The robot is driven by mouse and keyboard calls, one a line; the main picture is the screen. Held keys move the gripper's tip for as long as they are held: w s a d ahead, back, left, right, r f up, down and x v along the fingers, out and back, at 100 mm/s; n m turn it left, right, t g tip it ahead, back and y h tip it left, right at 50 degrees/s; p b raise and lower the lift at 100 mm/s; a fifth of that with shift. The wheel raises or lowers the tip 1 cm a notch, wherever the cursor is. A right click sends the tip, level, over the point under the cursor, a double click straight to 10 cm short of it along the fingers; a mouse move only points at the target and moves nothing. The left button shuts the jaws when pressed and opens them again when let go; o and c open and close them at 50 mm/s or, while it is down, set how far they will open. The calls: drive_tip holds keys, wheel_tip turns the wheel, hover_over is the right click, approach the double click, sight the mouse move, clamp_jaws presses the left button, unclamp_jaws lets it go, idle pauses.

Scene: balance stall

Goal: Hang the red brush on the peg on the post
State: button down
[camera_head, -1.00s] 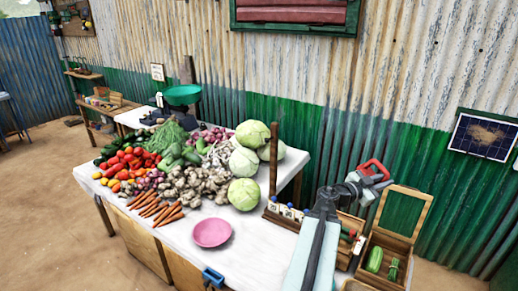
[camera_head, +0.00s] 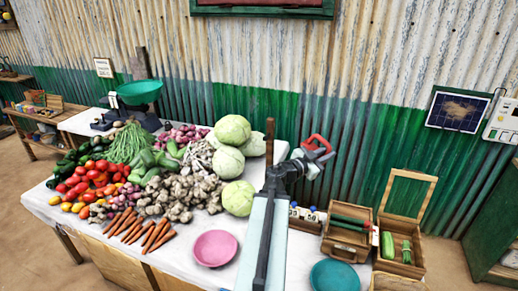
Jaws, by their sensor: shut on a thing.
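My gripper (camera_head: 322,155) is at the end of my raised arm, right of the post and in front of the corrugated wall. It is shut on a red thing, which looks like the red brush (camera_head: 316,142). The brush is small here and its bristles cannot be made out. The brown upright post (camera_head: 269,142) stands at the right end of the vegetable table, left of the gripper and apart from it. No peg can be made out on the post. My arm hides the post's lower part.
The table (camera_head: 180,252) holds heaped vegetables, cabbages (camera_head: 238,198) and a pink plate (camera_head: 214,248). Right of my arm are a teal plate (camera_head: 335,276), a wooden box (camera_head: 347,240) and an open-lidded crate (camera_head: 400,266). A solar panel (camera_head: 458,109) hangs on the wall.

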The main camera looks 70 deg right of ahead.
drive_tip(key=w+f+n+t+h+b, duration=0.2)
drive_tip(key=w+n+t+b, duration=0.1)
drive_tip(key=w, duration=0.8)
drive_tip(key=w+f+n+t+h+b, duration=0.1)
drive_tip(key=w+n+t+b, duration=0.2)
drive_tip(key=w+n, duration=0.3)
drive_tip(key=w, duration=0.5)
drive_tip(key=shift+w+a+f+t+h+b, duration=0.25)
drive_tip(key=shift+w+f+t+h+b, duration=0.05)
drive_tip(key=shift+w+f+t+h, duration=0.1)
drive_tip(key=shift+d, duration=0.1)
drive_tip(key=d+f+b, duration=0.1)
drive_tip(key=d, duration=0.9)
drive_tip(key=shift+w+d+f+b, duration=0.25)
drive_tip(key=shift+d+f+b, duration=0.05)
drive_tip(key=shift+b, duration=0.1)
drive_tip(key=c, duration=1.3)
unclamp_jaws()
drive_tip(key=shift+w, duration=0.1)
